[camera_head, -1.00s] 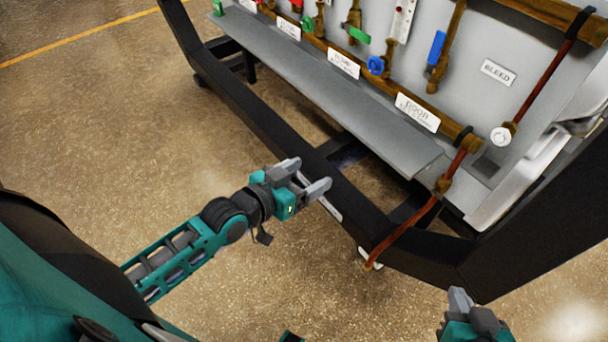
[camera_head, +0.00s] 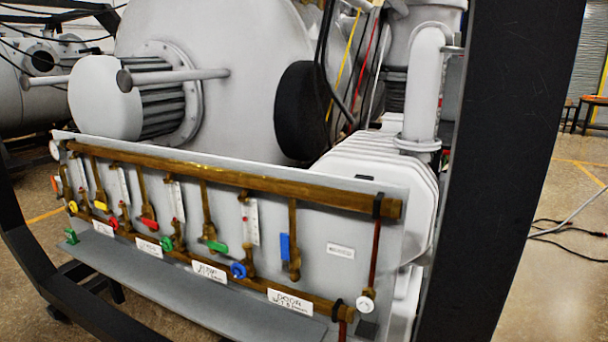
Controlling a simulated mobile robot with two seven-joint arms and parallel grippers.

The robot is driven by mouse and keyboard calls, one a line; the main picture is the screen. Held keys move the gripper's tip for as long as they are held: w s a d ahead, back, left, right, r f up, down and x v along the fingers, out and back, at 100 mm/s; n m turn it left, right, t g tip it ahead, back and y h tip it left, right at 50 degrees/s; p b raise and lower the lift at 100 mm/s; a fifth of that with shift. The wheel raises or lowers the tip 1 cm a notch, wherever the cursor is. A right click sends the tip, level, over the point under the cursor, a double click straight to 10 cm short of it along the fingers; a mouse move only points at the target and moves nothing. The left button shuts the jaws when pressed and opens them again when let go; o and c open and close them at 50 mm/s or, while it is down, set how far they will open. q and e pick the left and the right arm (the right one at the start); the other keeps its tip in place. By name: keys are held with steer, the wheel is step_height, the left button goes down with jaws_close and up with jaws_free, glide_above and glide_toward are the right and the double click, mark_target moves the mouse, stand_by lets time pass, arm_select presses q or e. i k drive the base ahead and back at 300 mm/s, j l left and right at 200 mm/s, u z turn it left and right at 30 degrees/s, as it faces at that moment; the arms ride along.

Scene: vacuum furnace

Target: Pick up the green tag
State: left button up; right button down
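A small green piece (camera_head: 71,236), which looks like the green tag, sits at the far left end of the grey shelf (camera_head: 200,305) below the valve panel. It is small, and its exact shape is hard to tell. Other green parts are a round green knob (camera_head: 166,243) and a flat green handle (camera_head: 217,246) on the brass pipework. Neither of my grippers shows in the head view now.
The panel (camera_head: 340,285) carries brass pipes, coloured valve handles and white labels. A black frame post (camera_head: 500,150) stands at the right, with a dark frame rail at the lower left. A large grey furnace vessel (camera_head: 245,60) rises behind.

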mark_target(70, 234)
steer(key=u, duration=1.45)
steer(key=i+j+u, duration=0.1)
steer(key=u, duration=0.25)
steer(key=i+u, duration=0.35)
steer(key=i, duration=2.65)
